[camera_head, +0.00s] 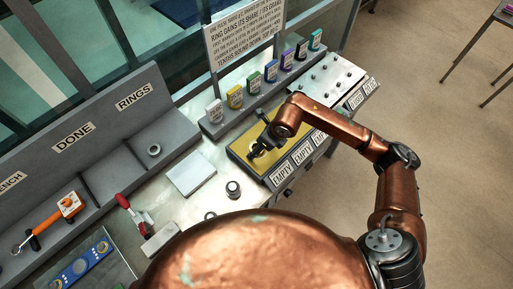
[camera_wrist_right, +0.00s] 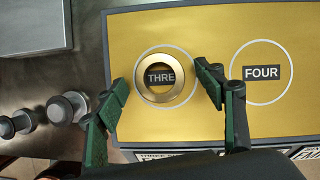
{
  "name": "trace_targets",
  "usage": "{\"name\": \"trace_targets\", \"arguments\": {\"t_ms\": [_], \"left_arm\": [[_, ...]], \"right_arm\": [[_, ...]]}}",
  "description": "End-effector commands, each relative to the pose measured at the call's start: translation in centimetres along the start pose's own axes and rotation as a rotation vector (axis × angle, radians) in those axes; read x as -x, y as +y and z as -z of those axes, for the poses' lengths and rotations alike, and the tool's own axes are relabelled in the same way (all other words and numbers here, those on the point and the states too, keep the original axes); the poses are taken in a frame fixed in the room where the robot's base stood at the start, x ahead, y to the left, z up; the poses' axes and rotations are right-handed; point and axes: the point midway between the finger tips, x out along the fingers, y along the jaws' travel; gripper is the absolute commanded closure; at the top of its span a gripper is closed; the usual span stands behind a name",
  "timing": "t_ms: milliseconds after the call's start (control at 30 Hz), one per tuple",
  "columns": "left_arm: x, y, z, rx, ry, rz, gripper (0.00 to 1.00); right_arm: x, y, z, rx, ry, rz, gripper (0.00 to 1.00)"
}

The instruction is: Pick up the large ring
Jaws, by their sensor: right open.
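The large ring (camera_wrist_right: 166,101) is a flat brass ring in the right wrist view. It lies on the yellow board (camera_wrist_right: 205,118), around a label reading THRE, inside a white printed circle. My right gripper (camera_wrist_right: 163,90) is open. Its green fingers stand on the left and right of the ring, with no clear hold on it. In the head view my right gripper (camera_head: 262,148) is over the left part of the yellow board (camera_head: 238,148) and largely hides the ring there. My left gripper is not in view.
A grey block (camera_wrist_right: 35,22) and small metal cylinders (camera_wrist_right: 62,108) lie left of the board. A small ring (camera_head: 154,150) sits in the RINGS bay. Several coloured cards (camera_head: 253,84) stand on a ledge behind the board. A red-handled clamp (camera_head: 124,202) is farther left.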

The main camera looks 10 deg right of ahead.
Motion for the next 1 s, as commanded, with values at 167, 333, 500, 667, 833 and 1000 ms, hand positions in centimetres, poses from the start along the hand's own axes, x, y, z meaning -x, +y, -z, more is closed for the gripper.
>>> {"name": "trace_targets", "arguments": {"t_ms": [167,333,500,667,833,1000], "left_arm": [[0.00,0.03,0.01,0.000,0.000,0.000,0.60],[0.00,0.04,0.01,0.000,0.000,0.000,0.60],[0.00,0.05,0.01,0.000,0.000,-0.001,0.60],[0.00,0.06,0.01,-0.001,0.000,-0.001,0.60],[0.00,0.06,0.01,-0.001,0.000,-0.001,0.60],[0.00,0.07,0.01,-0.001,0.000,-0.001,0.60]], "right_arm": [[0.03,0.00,0.01,0.000,0.000,0.000,0.42],[0.05,0.00,0.02,0.000,0.000,0.000,0.54],[0.06,-0.01,0.02,0.000,0.000,0.000,0.66],[0.06,-0.01,0.01,0.000,0.000,0.000,0.77],[0.09,-0.01,-0.03,0.000,-0.001,0.000,0.86],[0.10,-0.01,-0.03,0.000,-0.001,0.000,0.86]]}}
